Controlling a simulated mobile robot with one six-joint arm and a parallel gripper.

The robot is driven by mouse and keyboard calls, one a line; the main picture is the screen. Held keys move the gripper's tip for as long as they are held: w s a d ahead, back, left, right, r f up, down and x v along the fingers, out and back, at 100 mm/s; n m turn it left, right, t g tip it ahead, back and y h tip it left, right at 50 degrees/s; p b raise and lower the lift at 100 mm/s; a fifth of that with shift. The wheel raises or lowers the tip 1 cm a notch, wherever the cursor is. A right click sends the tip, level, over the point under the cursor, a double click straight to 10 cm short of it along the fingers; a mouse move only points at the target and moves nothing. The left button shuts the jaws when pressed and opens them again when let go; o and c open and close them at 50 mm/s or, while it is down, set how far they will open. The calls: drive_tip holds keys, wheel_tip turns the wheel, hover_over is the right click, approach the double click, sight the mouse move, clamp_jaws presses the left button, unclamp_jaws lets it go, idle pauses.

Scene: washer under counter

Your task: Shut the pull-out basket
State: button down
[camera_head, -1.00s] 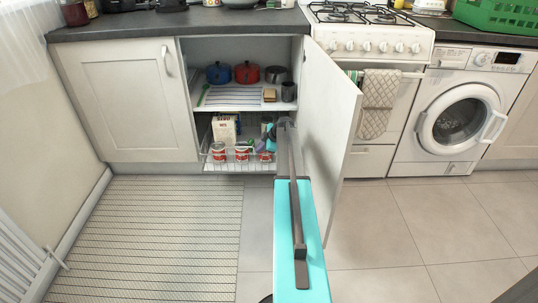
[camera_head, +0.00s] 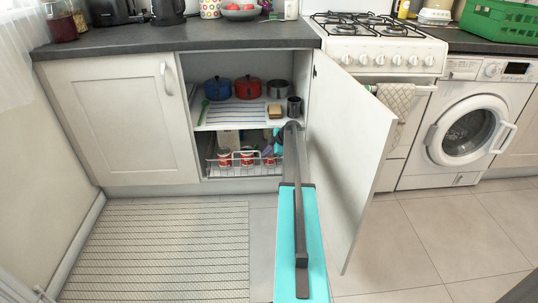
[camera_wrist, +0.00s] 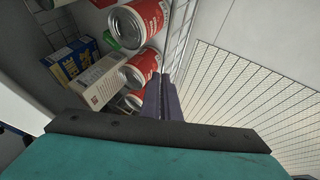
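The pull-out wire basket (camera_head: 224,173) sits low in the open cabinet, under the middle shelf, with its front near the cabinet's front edge. It holds several red and white cans (camera_head: 246,158) and some boxes, partly hidden by the shelf. In the wrist view, the basket's wire front (camera_wrist: 181,37) runs beside the cans (camera_wrist: 138,20). My gripper (camera_head: 267,151) is at the right part of the basket front. In the wrist view, its two dark fingers (camera_wrist: 161,82) are close together with their tips by the wire; I see nothing clearly held between them.
The cabinet door (camera_head: 345,150) stands open just right of my arm. The shelf (camera_head: 240,113) above the basket holds pots and cups. A striped mat (camera_head: 160,250) lies on the floor at left. A stove and a washing machine (camera_head: 468,130) stand at right.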

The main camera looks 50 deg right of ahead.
drive_tip(key=shift+w+a, duration=0.65)
drive_tip(key=shift+a, duration=0.3)
drive_tip(key=s+d+r+p, duration=0.2)
drive_tip(key=s+r, duration=0.3)
drive_tip(key=r, duration=0.1)
drive_tip(key=shift+s+d, duration=0.15)
drive_tip(key=shift+s, duration=0.25)
